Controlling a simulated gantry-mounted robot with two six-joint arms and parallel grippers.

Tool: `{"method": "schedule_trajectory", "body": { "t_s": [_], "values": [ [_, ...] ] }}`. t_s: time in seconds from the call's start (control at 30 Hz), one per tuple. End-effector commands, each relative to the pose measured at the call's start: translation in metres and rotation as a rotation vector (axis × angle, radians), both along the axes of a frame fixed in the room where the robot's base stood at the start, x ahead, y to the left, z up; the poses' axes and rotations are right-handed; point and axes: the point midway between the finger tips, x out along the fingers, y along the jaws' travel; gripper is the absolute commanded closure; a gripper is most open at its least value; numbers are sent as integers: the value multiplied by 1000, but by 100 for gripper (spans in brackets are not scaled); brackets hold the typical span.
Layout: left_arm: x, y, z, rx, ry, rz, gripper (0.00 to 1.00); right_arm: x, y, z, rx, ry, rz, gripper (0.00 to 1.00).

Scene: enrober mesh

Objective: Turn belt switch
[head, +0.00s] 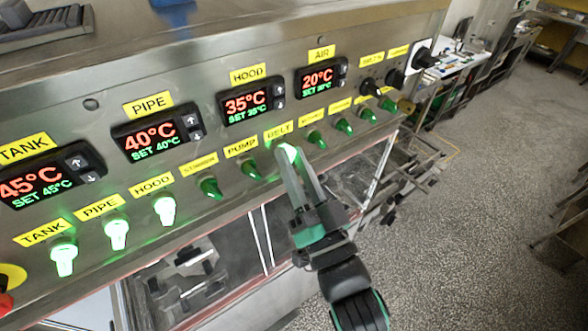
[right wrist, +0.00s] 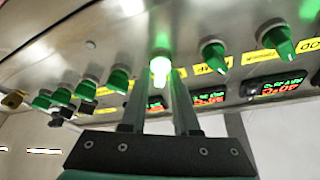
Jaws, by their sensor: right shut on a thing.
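The belt switch (head: 289,151) is a green knob under the yellow BELT label (head: 279,131) on the steel panel. It glows bright green. My right gripper (head: 290,156) reaches up to it from below and is shut on it. In the right wrist view the glowing belt switch (right wrist: 160,68) sits between the two finger tips of my right gripper (right wrist: 159,82). The fingers hide part of the knob in the head view, and its exact angle is hard to tell. My left gripper is not in view.
The pump switch (head: 251,170) stands close to the left and is unlit. More unlit green switches run to the right. The tank (head: 64,257), pipe (head: 116,233) and hood (head: 165,209) switches glow. A red button (head: 5,303) is at the lower left. Open floor lies right.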

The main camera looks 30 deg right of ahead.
Motion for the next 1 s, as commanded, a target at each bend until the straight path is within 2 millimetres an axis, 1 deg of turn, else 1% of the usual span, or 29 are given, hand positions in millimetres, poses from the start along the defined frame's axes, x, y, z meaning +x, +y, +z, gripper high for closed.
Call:
{"method": "schedule_trajectory", "body": {
  "t_s": [0.03,0.2,0.67,0.7,0.77,0.8,1.0],
  "values": [
    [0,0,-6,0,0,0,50,0,1,-2,19,2,2,100],
    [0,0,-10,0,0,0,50,0,1,-2,61,11,2,100],
    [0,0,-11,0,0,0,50,0,1,-1,77,15,2,100],
    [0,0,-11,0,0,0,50,0,1,-1,77,15,2,67],
    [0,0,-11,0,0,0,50,1,1,-1,77,15,2,56],
    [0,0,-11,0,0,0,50,0,1,-1,76,15,2,55],
    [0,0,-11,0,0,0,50,0,1,0,76,14,2,55]
  ]
}}
